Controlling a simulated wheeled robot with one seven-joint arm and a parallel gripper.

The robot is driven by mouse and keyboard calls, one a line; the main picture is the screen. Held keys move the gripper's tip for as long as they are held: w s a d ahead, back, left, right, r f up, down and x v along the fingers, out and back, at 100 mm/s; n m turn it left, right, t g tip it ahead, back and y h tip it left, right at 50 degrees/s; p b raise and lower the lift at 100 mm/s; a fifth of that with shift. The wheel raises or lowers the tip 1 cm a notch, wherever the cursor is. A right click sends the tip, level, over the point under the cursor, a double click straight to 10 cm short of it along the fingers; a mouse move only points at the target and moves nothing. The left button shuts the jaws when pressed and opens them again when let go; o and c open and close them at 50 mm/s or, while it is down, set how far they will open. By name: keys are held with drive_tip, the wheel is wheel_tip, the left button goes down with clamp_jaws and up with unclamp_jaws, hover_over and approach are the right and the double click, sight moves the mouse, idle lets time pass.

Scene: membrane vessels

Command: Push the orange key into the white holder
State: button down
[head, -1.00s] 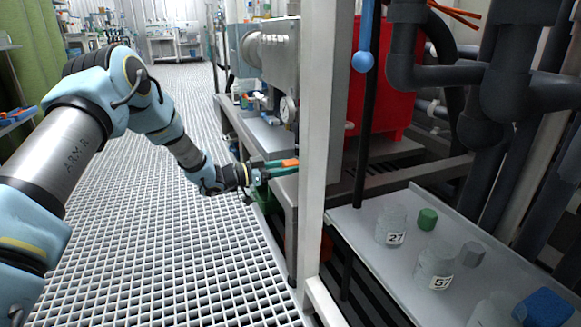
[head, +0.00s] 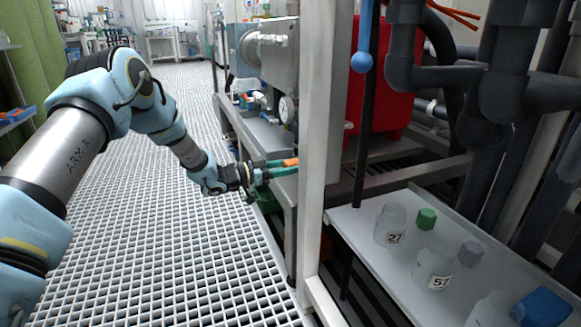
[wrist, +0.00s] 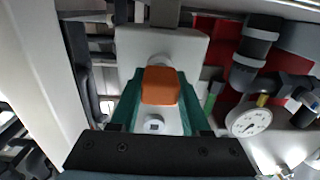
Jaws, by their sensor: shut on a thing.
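The orange key (wrist: 160,86) is a blocky orange piece between the teal fingers of my gripper in the wrist view. It also shows as a small orange spot at my fingertips in the head view (head: 290,162). My gripper (head: 281,169) is shut on the key, beside the near white post. A white block (wrist: 187,46), which looks like the white holder, lies straight behind the key. A pale round collar shows just above the key against this block. The key hides the contact area, so I cannot tell how deep it sits.
A pressure gauge (wrist: 249,122) and dark pipes are right of my fingers in the wrist view. A white post (head: 319,130) stands just right of my gripper in the head view. A grey shelf (head: 352,219) holds jars and caps. The grating floor at left is clear.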

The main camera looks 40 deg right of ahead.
drive_tip(key=shift+s+d, duration=0.1)
drive_tip(key=shift+d, duration=0.15)
drive_tip(key=shift+c, duration=1.5)
unclamp_jaws()
drive_tip(key=p+v, duration=0.3)
drive_tip(key=v, duration=0.7)
drive_tip(key=shift+a, duration=0.35)
